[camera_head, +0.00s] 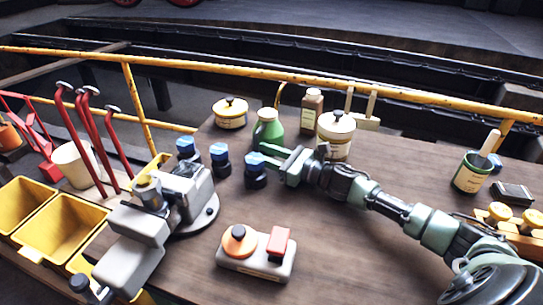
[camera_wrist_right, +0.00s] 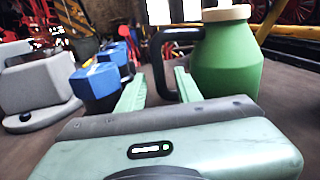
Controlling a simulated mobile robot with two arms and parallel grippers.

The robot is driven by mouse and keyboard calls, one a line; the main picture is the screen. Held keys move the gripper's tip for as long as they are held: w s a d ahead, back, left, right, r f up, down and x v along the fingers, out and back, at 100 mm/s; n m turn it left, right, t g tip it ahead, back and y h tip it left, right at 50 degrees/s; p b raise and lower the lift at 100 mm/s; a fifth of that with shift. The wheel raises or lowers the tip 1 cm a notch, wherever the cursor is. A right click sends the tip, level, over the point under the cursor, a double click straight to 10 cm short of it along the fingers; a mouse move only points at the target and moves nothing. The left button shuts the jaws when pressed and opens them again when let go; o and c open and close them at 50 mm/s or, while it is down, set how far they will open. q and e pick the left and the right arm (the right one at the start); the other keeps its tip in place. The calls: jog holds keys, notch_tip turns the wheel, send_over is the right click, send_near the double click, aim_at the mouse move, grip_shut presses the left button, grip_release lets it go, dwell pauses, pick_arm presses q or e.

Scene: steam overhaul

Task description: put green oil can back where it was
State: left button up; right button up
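The green oil can (camera_head: 268,130) stands upright on the wooden table, towards the far edge. In the right wrist view the can (camera_wrist_right: 228,62) is large, just right of my fingers, with a light cap and a black loop handle (camera_wrist_right: 160,75). My right gripper (camera_head: 270,158) is at the near side of the can. In the wrist view its two green fingers (camera_wrist_right: 158,88) are apart, and the handle's upright bar shows between them with gaps on both sides. I cannot tell whether a finger touches the can. My left gripper is not in view.
Blue-topped black knobs (camera_head: 220,160) stand left of my right gripper, beside a grey vise-like machine (camera_head: 180,190). A cream tin (camera_head: 336,135) and a brown bottle (camera_head: 311,108) stand right of the can.

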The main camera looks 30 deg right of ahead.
jog(key=b+v, duration=0.1)
jog(key=v, duration=0.9)
jog(key=shift+s+d+b, duration=0.2)
jog(key=shift+s+b, duration=0.1)
jog(key=shift+s, duration=0.05)
jog(key=shift+s+d, duration=0.25)
jog(key=shift+s, duration=0.2)
